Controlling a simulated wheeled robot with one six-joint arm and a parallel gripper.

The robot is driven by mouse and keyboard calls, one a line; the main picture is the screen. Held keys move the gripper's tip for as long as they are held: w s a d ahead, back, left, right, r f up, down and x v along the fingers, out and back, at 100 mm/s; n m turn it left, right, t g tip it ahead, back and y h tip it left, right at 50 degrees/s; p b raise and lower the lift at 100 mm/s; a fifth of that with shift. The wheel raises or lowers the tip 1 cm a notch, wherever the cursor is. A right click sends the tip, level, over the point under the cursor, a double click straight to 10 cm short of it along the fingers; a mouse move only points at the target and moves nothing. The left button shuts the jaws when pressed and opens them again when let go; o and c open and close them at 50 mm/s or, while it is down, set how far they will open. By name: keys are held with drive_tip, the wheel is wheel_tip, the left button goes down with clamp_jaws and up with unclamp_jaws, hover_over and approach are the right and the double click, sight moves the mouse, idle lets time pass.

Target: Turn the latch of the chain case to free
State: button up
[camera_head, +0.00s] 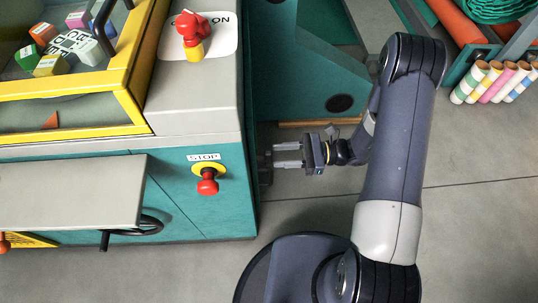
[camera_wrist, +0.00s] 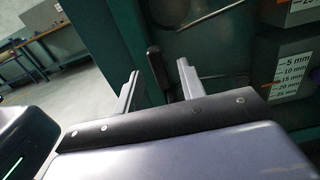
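My gripper (camera_head: 277,156) points left at the right side of the teal machine (camera_head: 215,220). Its two grey fingers are apart with nothing held. In the wrist view the fingers (camera_wrist: 157,72) frame a small dark upright handle (camera_wrist: 154,60), which looks like the latch, on the teal panel (camera_wrist: 112,25). The handle appears between the fingertips or just beyond them; I cannot tell how deep, and I see no contact. In the head view a dark grey part (camera_head: 264,166) on the machine's side lies by the fingertips, its shape unclear.
A red STOP button (camera_head: 207,182) and a red-and-yellow switch (camera_head: 193,32) are on the machine. A scale marked in mm (camera_wrist: 291,75) is right of the handle, with a thin curved rod (camera_wrist: 215,78) near it. Coloured tubes (camera_head: 490,80) lie at upper right. Floor is clear below my gripper.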

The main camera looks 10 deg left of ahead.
sight(269, 156)
drive_tip(key=shift+x, duration=2.15)
drive_tip(key=shift+s+d, duration=0.1)
clamp_jaws()
